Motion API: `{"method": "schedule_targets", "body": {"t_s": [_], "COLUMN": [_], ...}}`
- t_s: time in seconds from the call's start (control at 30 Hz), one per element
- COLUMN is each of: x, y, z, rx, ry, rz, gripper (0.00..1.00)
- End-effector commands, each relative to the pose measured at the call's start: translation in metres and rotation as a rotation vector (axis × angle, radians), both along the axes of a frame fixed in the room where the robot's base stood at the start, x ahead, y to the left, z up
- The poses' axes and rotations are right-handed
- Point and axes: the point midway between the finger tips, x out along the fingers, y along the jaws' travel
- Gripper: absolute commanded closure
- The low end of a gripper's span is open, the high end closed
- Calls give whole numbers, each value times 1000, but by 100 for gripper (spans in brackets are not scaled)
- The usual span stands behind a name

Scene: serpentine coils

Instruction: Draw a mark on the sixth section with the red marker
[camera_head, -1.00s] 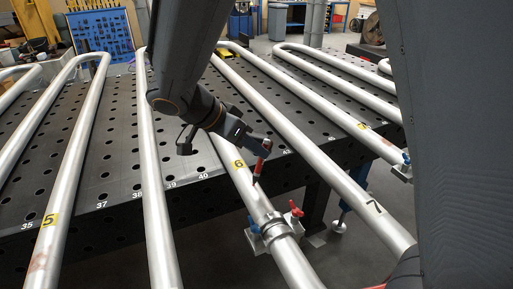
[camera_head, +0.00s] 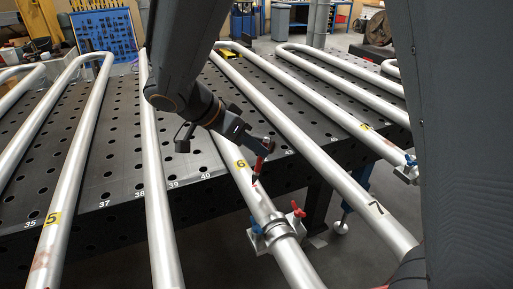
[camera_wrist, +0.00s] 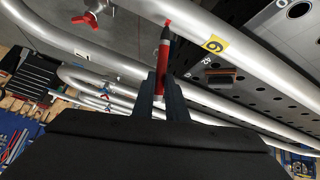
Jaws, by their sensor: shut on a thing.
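The sixth section is a silver pipe (camera_head: 226,137) with a yellow "6" label (camera_head: 240,163); the label also shows in the wrist view (camera_wrist: 214,44). My gripper (camera_head: 264,146) is shut on the red marker (camera_head: 259,163), over the pipe just below the label. In the wrist view the marker (camera_wrist: 162,62) stands between my fingers (camera_wrist: 160,88), its dark tip end pointing at the pipe. A small red spot (camera_wrist: 167,22) shows on the pipe at the tip. I cannot tell whether it is ink or the nib, or whether the tip touches.
A clamp with red and blue handles (camera_head: 277,228) holds the pipe below the marker. Pipe 5 (camera_head: 80,150) lies left and pipe 7 (camera_head: 330,170) right. The dark perforated table (camera_head: 112,165) lies under the pipes. A yellow-black object (camera_head: 228,53) is at the back.

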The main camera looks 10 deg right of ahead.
Motion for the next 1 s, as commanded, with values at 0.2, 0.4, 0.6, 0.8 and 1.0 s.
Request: {"method": "schedule_targets", "body": {"t_s": [0.2, 0.4, 0.6, 0.8, 1.0], "x": [0, 0, 0, 0, 0], "y": [0, 0, -1, -1, 0], "z": [23, 41, 52, 51, 51], "rx": [-1, 0, -1, -1, -1], "ry": [0, -2, -1, 0, 0], "rz": [0, 0, -1, 0, 0], "gripper": [100, 100, 100, 100, 100]}}
